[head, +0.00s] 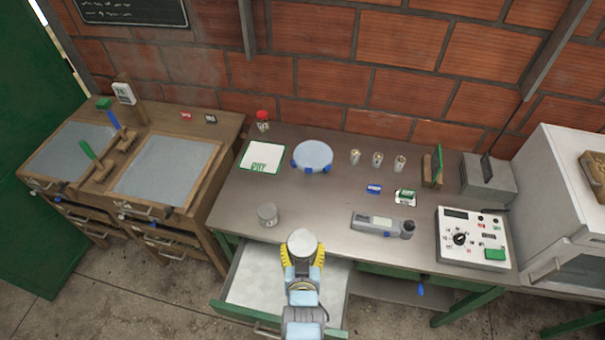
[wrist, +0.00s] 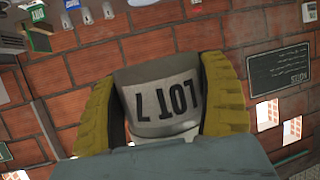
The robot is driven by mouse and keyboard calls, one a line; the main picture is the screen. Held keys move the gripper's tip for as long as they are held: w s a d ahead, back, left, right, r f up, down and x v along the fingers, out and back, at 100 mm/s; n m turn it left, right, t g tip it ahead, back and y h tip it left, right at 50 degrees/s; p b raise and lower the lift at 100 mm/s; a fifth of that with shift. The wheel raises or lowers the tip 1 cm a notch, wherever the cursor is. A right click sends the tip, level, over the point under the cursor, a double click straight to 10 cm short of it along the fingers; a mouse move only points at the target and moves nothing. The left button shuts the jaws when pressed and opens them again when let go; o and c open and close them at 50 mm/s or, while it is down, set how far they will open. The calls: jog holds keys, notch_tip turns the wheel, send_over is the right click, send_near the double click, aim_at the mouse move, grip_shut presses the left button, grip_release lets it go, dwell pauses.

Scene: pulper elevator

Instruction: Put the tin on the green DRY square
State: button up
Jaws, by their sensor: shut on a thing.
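My gripper (head: 302,254) is shut on a round grey tin (head: 302,240), with one yellow finger on each side. In the wrist view the tin (wrist: 160,102) shows a label reading LOT 7, upside down in the picture. The tin is held above the open drawer, near the front edge of the bench. The green DRY square (head: 254,152) is a white square with a green border, lying at the back left of the bench. It is apart from the tin and looks bare.
A second grey tin (head: 268,214) stands on the bench just left of my gripper. A round plate with blue supports (head: 313,156) is right of the square, and a red-capped jar (head: 262,120) is behind it. The drawer (head: 250,280) is open. Bench between second tin and square is clear.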

jog(key=w+f+b, duration=0.4)
jog(key=f+b, duration=0.4)
jog(key=b, duration=0.6)
jog(key=w+f+b, duration=0.5)
jog(key=f+b, duration=0.4)
jog(key=b, duration=0.5)
jog(key=shift+w+a, duration=0.25)
jog(key=b, duration=0.2)
send_over(303, 228)
jog(key=s, duration=0.2)
notch_tip(303, 228, down, 8)
jog(key=shift+w+r, duration=0.1)
jog(key=shift+w, duration=0.05)
jog(key=shift+w+f, duration=0.65)
jog(key=shift+f, duration=0.15)
jog(key=shift+w+f, duration=0.25)
jog(key=shift+f, duration=1.3)
